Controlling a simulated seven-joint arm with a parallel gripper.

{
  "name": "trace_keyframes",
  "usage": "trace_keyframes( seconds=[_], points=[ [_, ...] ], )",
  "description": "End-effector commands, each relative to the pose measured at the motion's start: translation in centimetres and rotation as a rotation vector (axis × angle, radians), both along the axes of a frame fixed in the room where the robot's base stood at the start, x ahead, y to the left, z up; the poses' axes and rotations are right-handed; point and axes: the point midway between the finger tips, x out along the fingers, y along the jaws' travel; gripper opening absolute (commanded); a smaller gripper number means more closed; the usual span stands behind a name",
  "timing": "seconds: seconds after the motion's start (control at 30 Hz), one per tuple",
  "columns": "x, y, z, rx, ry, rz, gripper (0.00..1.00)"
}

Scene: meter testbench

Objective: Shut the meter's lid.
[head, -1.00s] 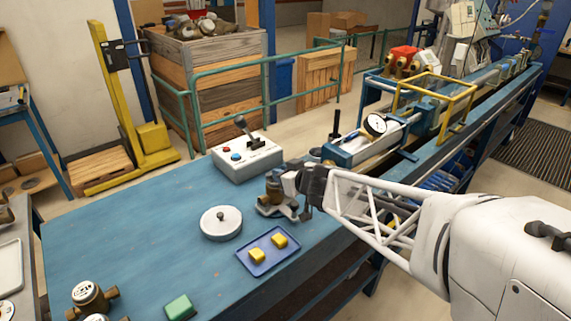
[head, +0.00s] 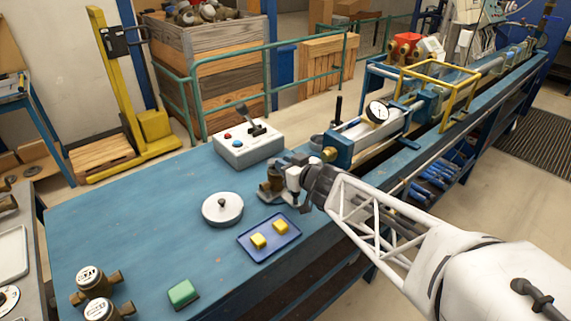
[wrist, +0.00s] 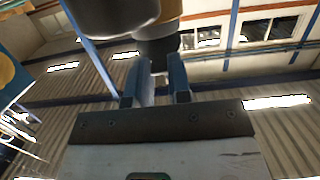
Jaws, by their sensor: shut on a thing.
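A brass meter (head: 269,187) stands on the blue bench, left of the arm's end. My gripper (head: 290,178) reaches it from the right, low over the bench, and covers much of its right side and top. In the wrist view, the two blue fingers of my gripper (wrist: 155,82) are close together at a dark part (wrist: 160,46), which looks like the meter's lid. A rounded grey shape and a brown part lie just beyond the fingertips. The lid's exact angle is hidden.
A round grey disc with a knob (head: 222,209) and a blue tray (head: 268,243) with yellow blocks lie in front. A switch box (head: 247,145) stands behind. A clamp rig (head: 365,137) is at the right.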

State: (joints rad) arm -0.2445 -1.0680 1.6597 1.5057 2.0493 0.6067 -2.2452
Motion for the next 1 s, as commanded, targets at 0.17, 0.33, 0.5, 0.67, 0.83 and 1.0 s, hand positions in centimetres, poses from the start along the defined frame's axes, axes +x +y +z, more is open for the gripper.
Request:
trace_keyframes(
  seconds=[0.17,0.33,0.5,0.67,0.83,1.0],
  points=[
    [-0.01,-0.01,-0.10,0.001,0.001,0.000,0.00],
    [-0.01,-0.01,-0.09,-0.001,0.001,0.000,0.00],
    [-0.01,-0.01,-0.06,0.000,0.000,0.000,0.44],
    [-0.01,-0.01,-0.03,0.000,0.000,0.000,0.45],
    [-0.04,-0.04,0.00,0.000,0.000,0.000,0.45],
    [-0.31,-0.34,0.14,0.000,-0.001,0.000,0.45]
  ],
)
